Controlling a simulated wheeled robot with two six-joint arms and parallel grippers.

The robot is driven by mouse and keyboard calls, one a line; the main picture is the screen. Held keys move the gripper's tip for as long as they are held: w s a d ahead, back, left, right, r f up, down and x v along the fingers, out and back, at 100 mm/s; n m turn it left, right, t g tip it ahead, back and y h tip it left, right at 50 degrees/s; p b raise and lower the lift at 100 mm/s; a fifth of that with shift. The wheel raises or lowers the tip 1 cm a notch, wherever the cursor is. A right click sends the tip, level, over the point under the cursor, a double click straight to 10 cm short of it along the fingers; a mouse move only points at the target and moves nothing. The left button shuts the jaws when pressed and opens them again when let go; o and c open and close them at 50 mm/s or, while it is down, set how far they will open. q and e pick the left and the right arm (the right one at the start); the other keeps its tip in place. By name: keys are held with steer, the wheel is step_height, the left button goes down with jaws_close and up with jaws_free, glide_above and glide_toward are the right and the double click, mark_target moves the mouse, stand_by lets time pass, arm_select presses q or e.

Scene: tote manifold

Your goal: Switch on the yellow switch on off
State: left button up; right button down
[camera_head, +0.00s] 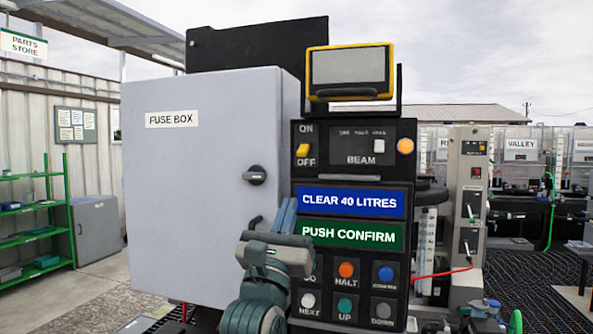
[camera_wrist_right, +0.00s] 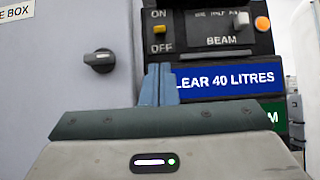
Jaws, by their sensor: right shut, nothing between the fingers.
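The yellow switch (camera_head: 303,150) is a small toggle at the upper left of the black control panel (camera_head: 338,146), between the labels ON above and OFF below. It also shows in the right wrist view (camera_wrist_right: 159,29). I cannot tell for sure which way it is tipped. My right gripper (camera_head: 287,207) is in front of the panel's left edge, below the switch and apart from it. Its blue fingers (camera_wrist_right: 157,76) are shut together and empty, pointing up toward the switch in the wrist view. My left gripper is not in view.
A grey fuse box (camera_head: 200,220) with a black knob (camera_head: 255,175) stands just left of the panel. Blue (camera_head: 350,201) and green (camera_head: 350,235) displays and several push buttons (camera_head: 346,270) are below the switch. A yellow-framed screen (camera_head: 349,68) is above. An orange lamp (camera_head: 405,146) is at right.

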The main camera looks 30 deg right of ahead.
mark_target(303, 150)
steer(key=shift+d, duration=0.1)
steer(key=p+x, duration=0.5)
steer(key=x, duration=0.4)
steer(key=shift+w, duration=0.1)
steer(key=shift+w+d+r, duration=0.15)
steer(key=shift+d+r, duration=0.1)
steer(key=shift+w, duration=0.15)
